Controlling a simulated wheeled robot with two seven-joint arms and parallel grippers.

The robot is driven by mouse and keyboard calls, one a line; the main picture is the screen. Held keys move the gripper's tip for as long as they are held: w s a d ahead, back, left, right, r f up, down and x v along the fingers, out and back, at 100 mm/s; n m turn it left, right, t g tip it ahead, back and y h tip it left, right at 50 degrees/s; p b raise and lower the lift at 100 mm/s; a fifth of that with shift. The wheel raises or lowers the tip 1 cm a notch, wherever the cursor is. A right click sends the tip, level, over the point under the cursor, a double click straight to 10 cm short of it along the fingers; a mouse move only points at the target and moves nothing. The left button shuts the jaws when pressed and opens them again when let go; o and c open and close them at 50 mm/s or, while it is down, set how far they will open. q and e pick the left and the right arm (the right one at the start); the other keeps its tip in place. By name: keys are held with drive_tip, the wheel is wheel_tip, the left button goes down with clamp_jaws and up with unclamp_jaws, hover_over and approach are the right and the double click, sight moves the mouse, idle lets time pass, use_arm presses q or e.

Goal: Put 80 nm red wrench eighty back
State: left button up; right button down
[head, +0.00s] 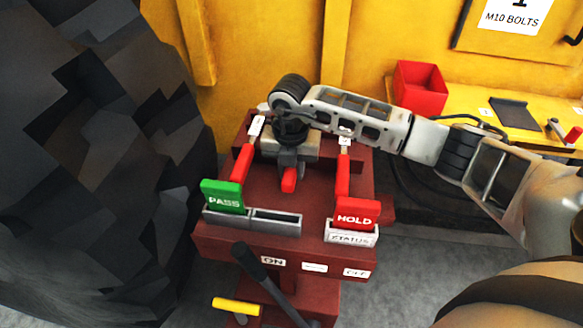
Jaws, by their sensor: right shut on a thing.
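My right gripper (289,171) reaches in from the right over the top of a dark red stand (315,207). It points down and is shut on a red-handled wrench (289,181), of which only the short red end shows below the fingers. The rest of that wrench is hidden by the gripper and wrist. A red-handled wrench (243,164) lies on the left side of the stand top, and another red-handled wrench (343,175) lies on the right side. Both have pale tags at their far ends, too small to read. My left gripper is not in view.
A green PASS card (222,195) and a red HOLD card (356,212) stand at the stand's front edge. A black lever (262,273) rises in front. A dark faceted mass (90,160) fills the left. A red bin (420,88) sits on the yellow shelf (462,97).

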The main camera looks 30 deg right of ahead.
drive_tip(key=shift+f, duration=0.1)
drive_tip(key=c, duration=1.1)
unclamp_jaws()
drive_tip(key=shift+f, duration=0.1)
wheel_tip(320, 180, up, 23)
drive_tip(key=s+p, duration=0.1)
drive_tip(key=p, duration=0.4)
drive_tip(key=shift+a, duration=0.35)
